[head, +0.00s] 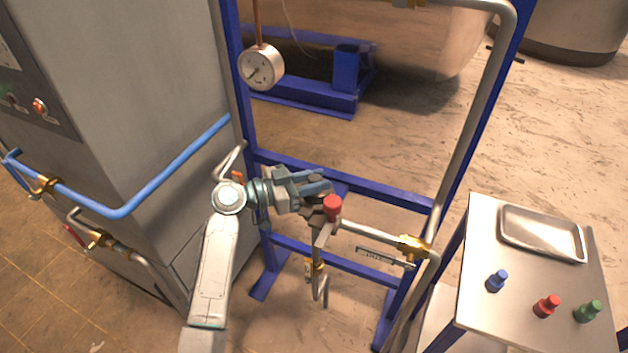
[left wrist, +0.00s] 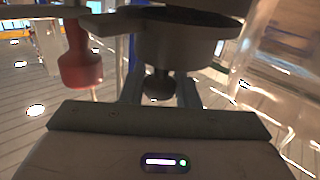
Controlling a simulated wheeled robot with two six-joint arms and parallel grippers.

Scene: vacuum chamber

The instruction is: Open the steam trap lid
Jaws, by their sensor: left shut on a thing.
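My left gripper (head: 318,184) reaches in from the left to the steam trap on the pipe in the blue frame. In the left wrist view its two fingers (left wrist: 160,92) stand on either side of a small dark knob (left wrist: 159,82), shut on it. The knob joins a wide dark round part, seemingly the steam trap lid (left wrist: 180,48). In the head view the dark trap (head: 313,212) is partly hidden by the gripper, so the lid's angle is unclear. A red cap (head: 332,205) sits right beside it and shows in the left wrist view (left wrist: 80,68). My right gripper is out of view.
A steel table (head: 484,222) at the right holds an empty tray (head: 542,234) and blue (head: 497,280), red (head: 546,306) and green (head: 588,311) pieces. A pressure gauge (head: 261,67) hangs above. A grey cabinet (head: 130,100) with a blue pipe (head: 175,170) stands left.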

